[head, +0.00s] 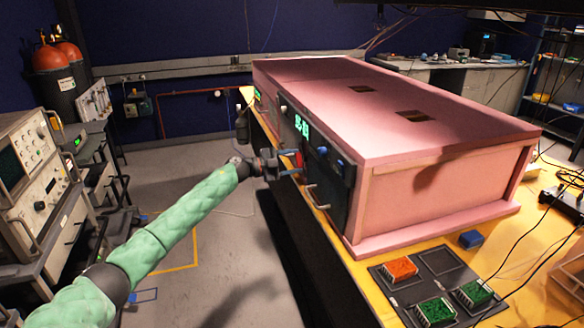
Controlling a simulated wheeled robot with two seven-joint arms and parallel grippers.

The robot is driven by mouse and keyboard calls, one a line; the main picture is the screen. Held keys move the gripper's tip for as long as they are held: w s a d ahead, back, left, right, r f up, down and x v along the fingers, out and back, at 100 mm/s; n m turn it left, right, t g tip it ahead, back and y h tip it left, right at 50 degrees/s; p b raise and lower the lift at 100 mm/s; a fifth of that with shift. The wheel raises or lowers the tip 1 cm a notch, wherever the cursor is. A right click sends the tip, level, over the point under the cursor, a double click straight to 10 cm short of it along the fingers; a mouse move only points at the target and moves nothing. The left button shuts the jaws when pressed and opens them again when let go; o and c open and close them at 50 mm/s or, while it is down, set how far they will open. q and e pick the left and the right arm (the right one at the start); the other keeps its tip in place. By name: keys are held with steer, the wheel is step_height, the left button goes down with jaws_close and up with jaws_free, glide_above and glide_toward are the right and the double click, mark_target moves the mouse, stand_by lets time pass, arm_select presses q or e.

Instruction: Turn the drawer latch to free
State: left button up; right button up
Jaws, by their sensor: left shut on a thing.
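The pink foam enclosure (440,200) stands on the yellow-topped bench, with a dark front panel (335,190) facing left. A small red latch (299,158) shows on that panel below the green display. My left gripper (290,168) reaches in from the left, at the panel, with its fingers shut on the red latch. The fingers partly cover the latch, so its exact angle is hard to tell. A metal drawer handle (317,196) sits on the panel just below and right of the gripper. My right gripper is out of view.
Blue knobs (341,163) stick out of the panel right of the gripper. A dark tray (425,282) with orange and green blocks lies on the bench at the front right. Instrument racks (30,180) stand at the left. The floor between is mostly clear.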

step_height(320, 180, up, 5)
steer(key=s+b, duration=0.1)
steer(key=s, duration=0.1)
arm_select(q)
steer(key=m+b, duration=0.1)
steer(key=m, duration=0.1)
steer(key=m+b, duration=0.4)
steer(key=shift+f, duration=0.25)
steer(key=shift+m+b, duration=0.5)
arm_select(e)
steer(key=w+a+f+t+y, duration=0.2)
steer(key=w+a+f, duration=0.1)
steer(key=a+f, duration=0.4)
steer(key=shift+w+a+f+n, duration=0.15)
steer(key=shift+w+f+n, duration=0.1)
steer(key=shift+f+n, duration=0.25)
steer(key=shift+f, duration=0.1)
arm_select(q)
steer(key=o, duration=1)
steer(key=shift+r, duration=0.1)
